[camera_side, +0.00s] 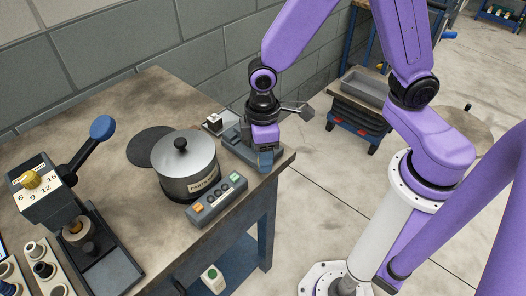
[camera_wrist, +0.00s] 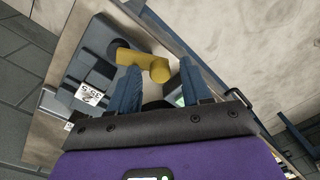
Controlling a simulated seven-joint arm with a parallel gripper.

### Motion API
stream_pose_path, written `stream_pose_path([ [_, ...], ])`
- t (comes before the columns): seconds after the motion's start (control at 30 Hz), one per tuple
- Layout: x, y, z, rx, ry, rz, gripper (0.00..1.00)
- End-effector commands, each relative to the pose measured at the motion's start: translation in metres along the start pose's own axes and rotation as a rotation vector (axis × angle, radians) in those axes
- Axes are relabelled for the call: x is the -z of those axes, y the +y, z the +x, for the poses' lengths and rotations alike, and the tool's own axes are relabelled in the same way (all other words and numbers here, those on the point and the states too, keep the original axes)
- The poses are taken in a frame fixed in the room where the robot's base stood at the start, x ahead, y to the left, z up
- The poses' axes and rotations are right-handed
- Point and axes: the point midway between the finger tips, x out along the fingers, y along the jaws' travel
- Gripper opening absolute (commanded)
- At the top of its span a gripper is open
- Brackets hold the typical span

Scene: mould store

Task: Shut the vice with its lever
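The vice (camera_side: 238,139) is a grey block-like device at the right end of the wooden table, partly hidden behind my gripper in the side view. In the wrist view its grey body (camera_wrist: 92,50) lies at the upper left, with a white label on it. Its yellow lever (camera_wrist: 132,58) reaches from the body to a rounded end between my fingers. My gripper (camera_wrist: 158,68) is open, with a blue finger on either side of the lever end and visible gaps. In the side view my gripper (camera_side: 265,165) points down near the table's corner; the lever is hidden there.
A lidded metal pot (camera_side: 186,174) stands left of the vice, beside a dark round disc (camera_side: 145,148). A grey button box (camera_side: 219,202) lies in front, close to my gripper. A press with a blue-knobbed handle (camera_side: 82,152) stands at the left. The table edge is close by.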

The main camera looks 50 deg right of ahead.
Motion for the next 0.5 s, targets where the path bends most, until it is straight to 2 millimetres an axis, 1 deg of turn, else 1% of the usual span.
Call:
stream_pose_path([
  [0.03, 0.0, 0.0, -0.0001, 0.0, 0.0, 0.0, 0.31],
  [0.07, 0.0, 0.0, -0.0001, 0.0, 0.0, 0.0, 0.21],
  [0.1, 0.0, 0.0, -0.0002, 0.0, 0.0, 0.0, 0.08],
  [0.13, 0.0, 0.0, -0.0002, 0.0, 0.0, 0.0, 0.0],
  [0.3, -0.0004, -0.0004, -0.0004, 0.0, 0.0, -0.012, 0.0],
  [0.5, -0.0058, -0.0027, -0.0005, 0.0, -0.005, -0.126, 0.0],
])
